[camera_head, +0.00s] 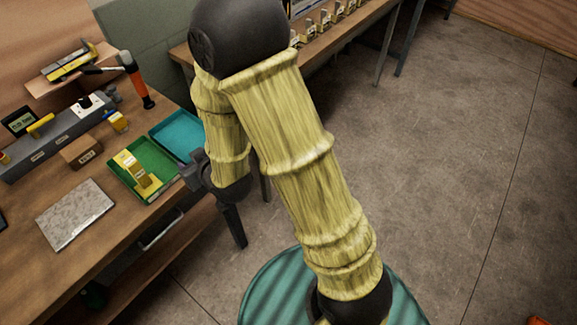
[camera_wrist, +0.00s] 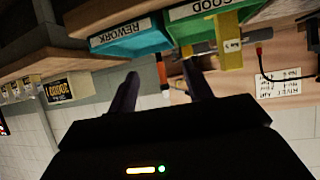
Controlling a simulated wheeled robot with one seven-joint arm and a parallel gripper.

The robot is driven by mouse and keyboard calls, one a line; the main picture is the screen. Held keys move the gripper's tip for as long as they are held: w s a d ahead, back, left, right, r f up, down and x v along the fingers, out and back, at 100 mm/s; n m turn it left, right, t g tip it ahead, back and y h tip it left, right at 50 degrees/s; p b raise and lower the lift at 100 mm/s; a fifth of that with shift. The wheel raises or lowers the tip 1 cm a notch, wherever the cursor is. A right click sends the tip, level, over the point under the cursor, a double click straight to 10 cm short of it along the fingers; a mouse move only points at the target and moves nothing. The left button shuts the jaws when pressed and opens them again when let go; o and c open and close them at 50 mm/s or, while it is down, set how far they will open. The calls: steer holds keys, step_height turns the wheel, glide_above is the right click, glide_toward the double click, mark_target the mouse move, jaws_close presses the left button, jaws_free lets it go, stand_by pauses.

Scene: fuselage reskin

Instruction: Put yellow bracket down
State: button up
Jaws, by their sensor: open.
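The yellow bracket (camera_head: 146,180) stands in the green tray (camera_head: 117,187) on the workbench. In the wrist view the yellow bracket (camera_wrist: 231,50) shows at the upper right, at the green tray marked GOOD (camera_wrist: 192,12). My gripper (camera_wrist: 160,70) is open, with nothing between its two dark fingers, and is apart from the bracket. In the head view my gripper is at the right of the green tray, partly hidden by my arm.
A teal tray (camera_head: 172,131), marked REWORK in the wrist view (camera_wrist: 127,40), sits beside the green one.

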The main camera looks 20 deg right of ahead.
steer(key=s+d+r+m+g+h, duration=0.2)
steer(key=s+d+g, duration=0.2)
steer(key=d, duration=0.6)
steer(key=s+d+r+m+g+h, duration=0.2)
steer(key=s+d+g+h, duration=0.1)
steer(key=s+d, duration=0.6)
steer(key=shift+d+m+g, duration=0.3)
steer(key=shift+d+g, duration=0.25)
steer(key=shift+g, duration=0.25)
steer(key=p+v, duration=0.3)
steer(key=shift+w+r, duration=0.25)
steer(key=shift+w, duration=0.05)
steer(key=shift+c, duration=0.4)
